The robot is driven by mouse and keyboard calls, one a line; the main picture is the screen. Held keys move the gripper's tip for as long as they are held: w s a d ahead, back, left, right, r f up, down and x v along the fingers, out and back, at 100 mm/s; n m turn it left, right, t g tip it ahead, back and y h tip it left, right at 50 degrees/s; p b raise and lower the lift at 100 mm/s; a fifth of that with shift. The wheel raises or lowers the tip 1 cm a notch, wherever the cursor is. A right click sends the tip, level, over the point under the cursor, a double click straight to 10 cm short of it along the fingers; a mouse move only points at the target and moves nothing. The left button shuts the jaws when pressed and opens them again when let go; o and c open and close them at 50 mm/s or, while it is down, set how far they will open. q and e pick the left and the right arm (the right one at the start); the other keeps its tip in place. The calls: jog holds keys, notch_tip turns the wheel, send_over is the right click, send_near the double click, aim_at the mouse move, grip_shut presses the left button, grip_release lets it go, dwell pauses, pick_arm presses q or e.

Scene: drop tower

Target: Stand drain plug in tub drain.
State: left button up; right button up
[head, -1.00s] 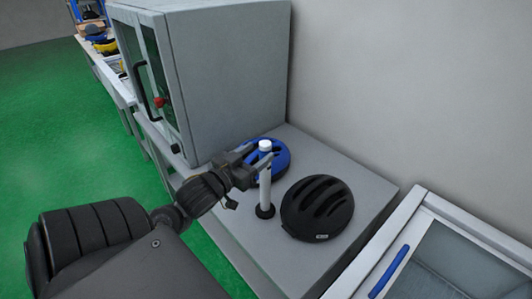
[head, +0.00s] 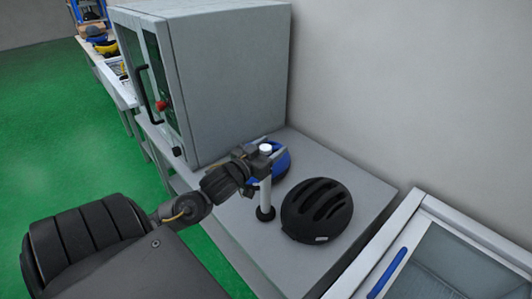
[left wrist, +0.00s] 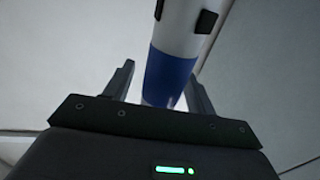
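No drain plug or tub drain can be made out in either view. A white upright post (head: 265,192) with a white cap and a round black base stands on the grey bench (head: 335,165). My left gripper (head: 266,154) is at the upper part of the post, with its fingers on either side. In the left wrist view the post shows as a white cylinder with a blue band (left wrist: 168,78) and black patches, between the open fingers of my left gripper (left wrist: 160,82). A gap shows on the left side; contact on the right is unclear. My right gripper is out of view.
A black helmet (head: 317,208) lies right of the post, and a blue helmet (head: 282,164) lies behind it, partly hidden by my gripper. A large grey cabinet (head: 225,80) stands at the back left. A white-framed glazed unit (head: 415,220) is at the right.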

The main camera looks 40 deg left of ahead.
pick_arm(q)
grip_shut()
dwell(0.4)
jog(key=shift+r, duration=0.15)
